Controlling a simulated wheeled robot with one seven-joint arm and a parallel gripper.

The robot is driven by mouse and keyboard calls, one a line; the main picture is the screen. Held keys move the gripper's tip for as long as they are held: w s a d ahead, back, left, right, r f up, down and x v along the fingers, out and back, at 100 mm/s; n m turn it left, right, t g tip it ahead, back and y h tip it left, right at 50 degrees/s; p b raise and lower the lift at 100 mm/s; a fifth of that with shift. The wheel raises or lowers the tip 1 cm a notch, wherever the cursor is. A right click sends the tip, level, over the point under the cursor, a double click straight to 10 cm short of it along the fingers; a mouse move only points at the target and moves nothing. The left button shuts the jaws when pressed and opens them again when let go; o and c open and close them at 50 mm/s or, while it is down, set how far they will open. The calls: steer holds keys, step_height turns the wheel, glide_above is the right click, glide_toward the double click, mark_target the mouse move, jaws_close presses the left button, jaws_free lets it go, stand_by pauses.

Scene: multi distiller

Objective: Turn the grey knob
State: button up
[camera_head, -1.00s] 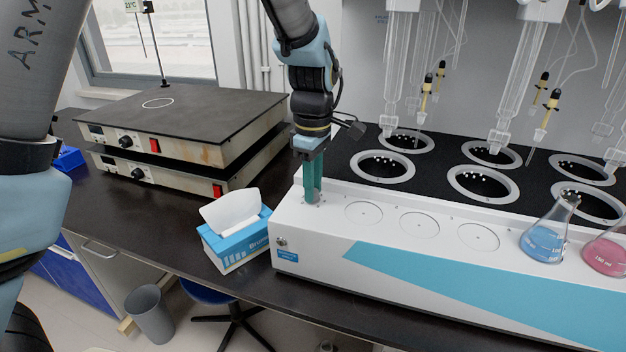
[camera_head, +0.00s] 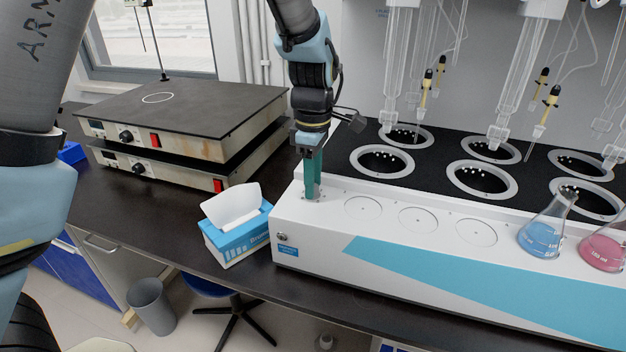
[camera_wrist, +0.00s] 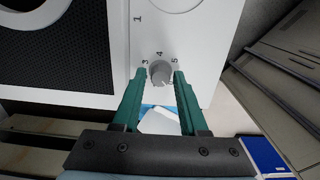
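The grey knob (camera_wrist: 160,73) is round and sits on the white panel of the distiller. Printed numbers 3, 4 and 5 curve around its far side in the wrist view. In the head view, my gripper (camera_head: 312,192) points straight down at the left end of the white distiller (camera_head: 330,232). The fingers hide the knob there.
A tissue box (camera_head: 238,240) stands just left of the distiller. Stacked hot plates (camera_head: 185,120) stand at the back left. A blue flask (camera_head: 541,238) and a pink flask (camera_head: 604,250) stand on the distiller's right part. Glassware (camera_head: 513,95) hangs behind.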

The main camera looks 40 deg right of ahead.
steer(key=shift+o, duration=1)
step_height(320, 180, up, 11)
steer(key=b, duration=0.2)
steer(key=shift+w+a+f, duration=0.1)
steer(key=shift+f, duration=0.05)
steer(key=w+a+f+m, duration=0.2)
steer(key=w+a, duration=0.4)
steer(key=a, duration=0.4)
steer(key=w+a+f+m, duration=0.1)
steer(key=w+a+f, duration=0.2)
steer(key=w+a, duration=0.45)
steer(key=s+a+f+m, duration=0.2)
steer(key=a, duration=1)
steer(key=s+a+f+m+t, duration=0.1)
steer(key=s+a+f+m, duration=0.1)
steer(key=a, duration=0.9)
steer(key=shift+s+a+f+m+t, duration=0.3)
steer(key=shift+a+f+m, duration=0.1)
steer(key=shift+m, duration=0.1)
